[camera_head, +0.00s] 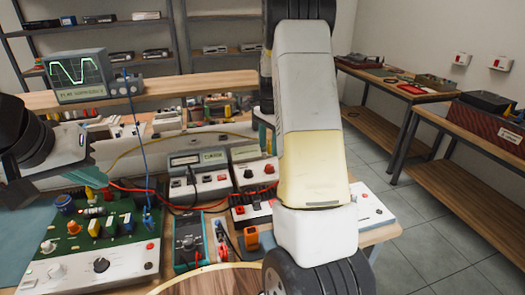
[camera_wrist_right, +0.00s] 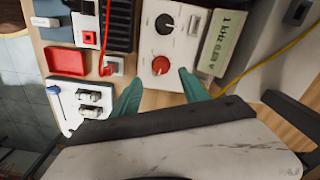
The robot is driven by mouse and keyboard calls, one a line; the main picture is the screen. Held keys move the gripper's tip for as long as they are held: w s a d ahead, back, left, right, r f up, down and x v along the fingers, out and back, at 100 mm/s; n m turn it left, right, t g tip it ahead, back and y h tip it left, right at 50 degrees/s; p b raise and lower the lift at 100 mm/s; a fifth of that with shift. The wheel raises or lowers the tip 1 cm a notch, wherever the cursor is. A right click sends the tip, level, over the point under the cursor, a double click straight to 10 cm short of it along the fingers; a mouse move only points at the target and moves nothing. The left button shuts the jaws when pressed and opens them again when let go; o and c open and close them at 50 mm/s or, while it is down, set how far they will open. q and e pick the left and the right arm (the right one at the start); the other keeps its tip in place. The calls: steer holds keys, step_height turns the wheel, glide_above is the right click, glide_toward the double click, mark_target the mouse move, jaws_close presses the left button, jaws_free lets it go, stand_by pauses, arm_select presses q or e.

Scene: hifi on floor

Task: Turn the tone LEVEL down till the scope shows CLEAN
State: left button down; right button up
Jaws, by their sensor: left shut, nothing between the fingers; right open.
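The scope (camera_head: 78,75) stands at the back left in the head view; its green trace has flattened tops, and its small caption is too blurred to read. The tone box (camera_wrist_right: 182,45) is pale, with a black knob (camera_wrist_right: 164,23), a red knob (camera_wrist_right: 161,64) and a display reading about 1 kHz. It also shows in the head view (camera_head: 255,175), left of my right arm. My right gripper (camera_wrist_right: 159,76) is open and empty, its teal fingertips either side of and just short of the red knob. My left gripper (camera_head: 18,192) is shut and empty at the left edge.
A green circuit board (camera_head: 105,235) with knobs lies at the front left. A meter (camera_head: 188,243) and red and black leads are beside it. A red tray (camera_wrist_right: 66,61) lies left of the tone box in the wrist view. My right arm hides the middle of the bench.

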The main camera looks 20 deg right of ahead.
mark_target(270, 166)
steer(key=shift+w+d+f, duration=0.25)
steer(key=shift+d+f, duration=0.1)
steer(key=shift+f, duration=0.45)
step_height(270, 166, down, 7)
steer(key=shift+c, duration=0.4)
jaws_close()
